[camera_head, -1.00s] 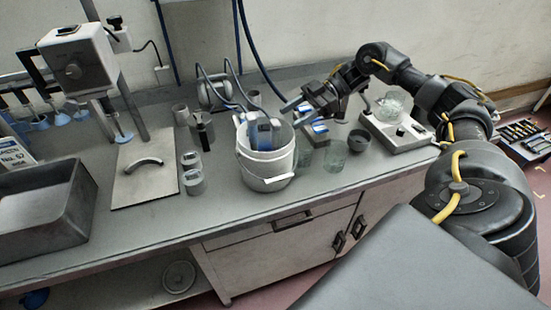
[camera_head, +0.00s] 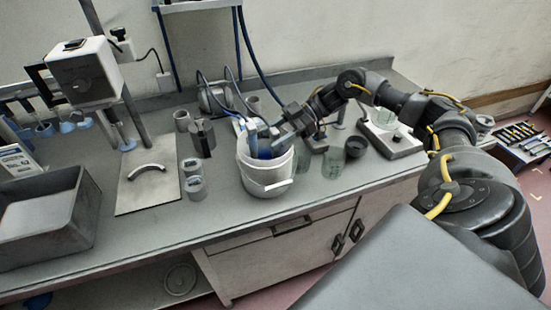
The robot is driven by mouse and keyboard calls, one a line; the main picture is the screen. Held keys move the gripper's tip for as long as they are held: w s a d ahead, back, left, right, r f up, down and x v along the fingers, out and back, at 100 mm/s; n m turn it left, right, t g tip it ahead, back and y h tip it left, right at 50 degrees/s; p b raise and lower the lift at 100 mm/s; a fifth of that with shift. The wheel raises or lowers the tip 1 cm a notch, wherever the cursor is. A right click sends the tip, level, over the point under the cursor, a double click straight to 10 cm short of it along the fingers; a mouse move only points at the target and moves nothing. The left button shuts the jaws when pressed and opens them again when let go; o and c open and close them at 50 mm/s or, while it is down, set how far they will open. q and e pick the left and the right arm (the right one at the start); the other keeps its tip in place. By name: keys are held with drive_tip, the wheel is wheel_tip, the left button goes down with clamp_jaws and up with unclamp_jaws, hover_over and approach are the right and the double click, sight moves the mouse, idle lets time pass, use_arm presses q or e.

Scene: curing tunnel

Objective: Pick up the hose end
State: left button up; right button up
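A white bucket (camera_head: 266,184) stands near the bench's front edge, with blue items (camera_head: 264,147) upright in it. A dark blue hose (camera_head: 248,50) hangs down the wall and curves toward the area behind my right gripper. Thinner blue hoses (camera_head: 238,90) loop down behind the bucket. I cannot make out for certain which piece is the hose end. My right gripper (camera_head: 278,138) points down and left over the bucket's mouth, close to the blue items. Its fingers overlap them, so its opening and any contact are unclear. My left gripper is out of view.
Grey cups (camera_head: 194,188) and a metal plate with a handle (camera_head: 147,190) lie left of the bucket. A grey tray (camera_head: 45,225) is farther left. Glass beakers (camera_head: 333,162), a dark cup (camera_head: 356,147) and a scale-like device (camera_head: 395,142) stand to the right.

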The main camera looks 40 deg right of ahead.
clamp_jaws()
drive_tip(key=shift+r, duration=0.1)
wheel_tip(320, 180, up, 10)
drive_tip(key=shift+f+b, duration=0.1)
drive_tip(key=shift+b, duration=0.95)
wheel_tip(320, 180, up, 6)
drive_tip(key=p, duration=0.6)
